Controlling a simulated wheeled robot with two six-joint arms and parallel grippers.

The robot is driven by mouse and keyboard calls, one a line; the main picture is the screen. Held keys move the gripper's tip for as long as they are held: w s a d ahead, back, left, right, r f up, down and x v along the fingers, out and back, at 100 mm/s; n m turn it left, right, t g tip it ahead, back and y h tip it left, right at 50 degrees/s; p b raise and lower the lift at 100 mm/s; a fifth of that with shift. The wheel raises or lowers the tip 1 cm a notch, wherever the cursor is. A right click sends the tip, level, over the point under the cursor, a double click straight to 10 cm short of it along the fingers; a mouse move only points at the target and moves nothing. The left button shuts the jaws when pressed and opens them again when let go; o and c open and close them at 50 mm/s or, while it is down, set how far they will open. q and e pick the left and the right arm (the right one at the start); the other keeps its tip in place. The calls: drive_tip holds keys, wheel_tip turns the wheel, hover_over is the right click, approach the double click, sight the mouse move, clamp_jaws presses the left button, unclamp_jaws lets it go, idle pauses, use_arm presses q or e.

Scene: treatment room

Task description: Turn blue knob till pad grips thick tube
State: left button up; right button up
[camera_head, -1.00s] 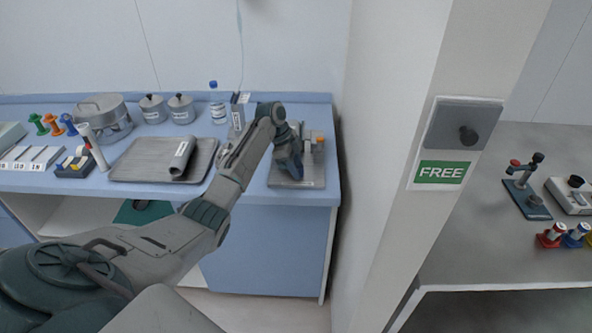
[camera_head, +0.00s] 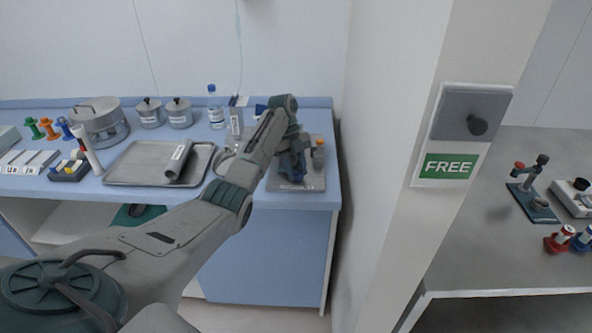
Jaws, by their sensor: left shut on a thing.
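My left arm reaches over the blue counter to a small device on a grey base plate (camera_head: 310,185). My left gripper (camera_head: 292,167) is at this device, pointing down, and is shut on a part of it, which looks to be the blue knob. The fingers and wrist cover most of the device, so the knob, the pad and the thick tube cannot be made out clearly. An orange-brown piece (camera_head: 319,146) of the device shows just right of the gripper. My right gripper is not in view.
A metal tray (camera_head: 130,178) with a grey roll (camera_head: 179,160) lies left of my forearm. A bottle (camera_head: 215,108) and lidded pots (camera_head: 179,113) stand behind. A wall post with a FREE sign (camera_head: 447,166) stands right of the counter. Another table (camera_head: 480,240) is beyond it.

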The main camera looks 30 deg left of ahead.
use_arm(q)
drive_tip(key=shift+m, duration=0.3)
drive_tip(key=o, duration=1)
drive_tip(key=p+v, duration=0.4)
drive_tip(key=v, duration=0.6)
drive_tip(key=shift+w+r+p, duration=0.2)
drive_tip(key=shift+r+p, duration=0.1)
drive_tip(key=shift+r, duration=0.1)
